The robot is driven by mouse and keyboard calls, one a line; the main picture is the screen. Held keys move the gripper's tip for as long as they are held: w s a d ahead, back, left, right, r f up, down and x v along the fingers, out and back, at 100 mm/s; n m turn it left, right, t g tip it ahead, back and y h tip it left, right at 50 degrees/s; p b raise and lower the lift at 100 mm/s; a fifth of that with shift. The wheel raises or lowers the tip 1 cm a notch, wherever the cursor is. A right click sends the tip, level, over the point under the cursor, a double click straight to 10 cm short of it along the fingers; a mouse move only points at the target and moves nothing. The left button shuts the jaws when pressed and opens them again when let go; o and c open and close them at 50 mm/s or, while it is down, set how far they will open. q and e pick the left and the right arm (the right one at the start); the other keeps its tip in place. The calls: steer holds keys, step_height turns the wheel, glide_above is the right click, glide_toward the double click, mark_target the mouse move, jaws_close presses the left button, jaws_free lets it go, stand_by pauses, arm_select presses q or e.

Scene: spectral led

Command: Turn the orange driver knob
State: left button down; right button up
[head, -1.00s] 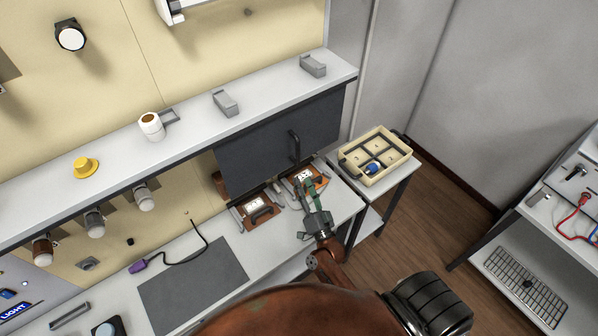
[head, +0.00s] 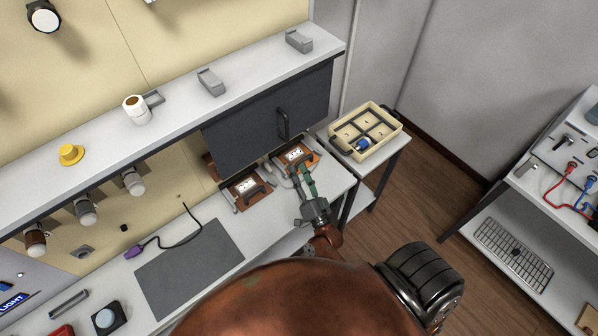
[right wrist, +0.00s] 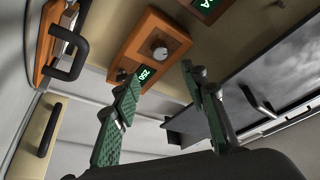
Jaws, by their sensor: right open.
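An orange-brown driver box (right wrist: 150,45) with a round silver knob (right wrist: 160,52) and a small lit green display shows in the right wrist view. My right gripper (right wrist: 160,76) is open, with its green fingers apart and nothing between them; the knob lies beyond the fingertips. In the head view two orange-brown boxes sit on the bench under the dark cabinet, a left one (head: 247,188) and a right one (head: 296,155). My right gripper (head: 303,177) is just in front of the right box. The knob is too small to make out there. My left gripper is not in view.
The dark cabinet (head: 268,118) with a handle hangs close above the boxes. A divided cream tray (head: 392,122) holding a blue item stands on a side table at right. A dark mat (head: 190,269) and a purple-ended cable (head: 134,251) lie on the left bench.

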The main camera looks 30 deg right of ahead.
stand_by(0.3)
step_height(320, 180, up, 9)
steer(key=n+y+b, duration=0.5)
steer(key=n+y, duration=0.4)
steer(key=n, duration=1.9)
steer(key=w+d+f+n+g+h+b, duration=0.1)
steer(key=w+f+n, duration=0.1)
steer(key=w+n, duration=0.3)
steer(key=w+d+f+n+g+h+b, duration=0.1)
steer(key=w+n, duration=0.4)
steer(key=n, duration=0.5)
steer(key=shift+w+d+f+n+g+h+b, duration=0.3)
steer(key=shift+w+f+n+g+h+b, duration=0.15)
steer(key=shift+f+h, duration=0.4)
steer(key=shift+s, duration=0.15)
steer(key=shift+c, duration=0.4)
